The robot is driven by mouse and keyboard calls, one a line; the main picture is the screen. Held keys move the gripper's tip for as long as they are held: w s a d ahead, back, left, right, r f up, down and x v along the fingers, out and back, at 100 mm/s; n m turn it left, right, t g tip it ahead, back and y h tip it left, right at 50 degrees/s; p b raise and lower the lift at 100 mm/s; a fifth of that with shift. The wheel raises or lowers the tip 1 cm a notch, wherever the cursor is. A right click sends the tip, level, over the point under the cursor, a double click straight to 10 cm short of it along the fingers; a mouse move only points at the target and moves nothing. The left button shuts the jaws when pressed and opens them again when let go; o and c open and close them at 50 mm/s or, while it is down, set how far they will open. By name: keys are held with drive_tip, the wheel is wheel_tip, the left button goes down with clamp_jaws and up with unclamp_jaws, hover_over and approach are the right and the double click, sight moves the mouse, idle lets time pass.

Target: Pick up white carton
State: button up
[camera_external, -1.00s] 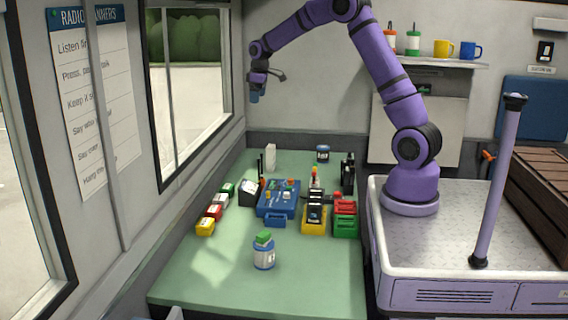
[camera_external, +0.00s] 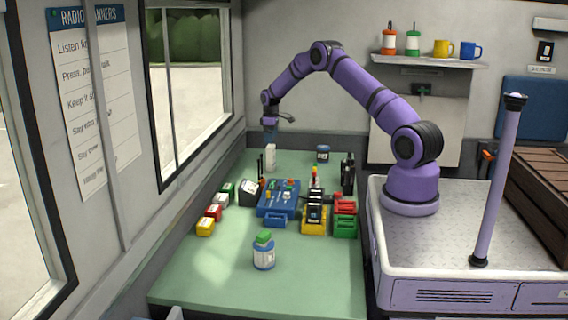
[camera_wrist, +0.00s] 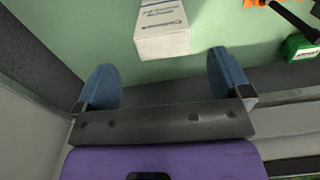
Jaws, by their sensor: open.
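The white carton (camera_external: 271,157) stands upright near the back of the green table, close to the back wall. In the wrist view the carton (camera_wrist: 162,30) shows at the top centre, with printed lines on its top. My gripper (camera_external: 270,137) is just above the carton in the external view, pointing down. In the wrist view my gripper (camera_wrist: 162,82) has its two blue fingers wide apart. It is open and empty, and the carton lies ahead of the gap between the fingers, not between them.
The green table (camera_external: 210,270) has a blue control box (camera_external: 278,200), yellow and red-green trays and small boxes (camera_external: 212,212) in front of the carton. A dark handset (camera_external: 261,163) stands close left of it. A jar (camera_external: 263,252) stands nearer the front, where the table is mostly clear.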

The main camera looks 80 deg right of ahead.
sight(271, 152)
wheel_tip(271, 152, down, 8)
drive_tip(key=shift+w+a+f, duration=0.1)
drive_tip(key=shift+a+f, duration=0.05)
drive_tip(key=shift+f, duration=0.1)
drive_tip(key=c, duration=1.1)
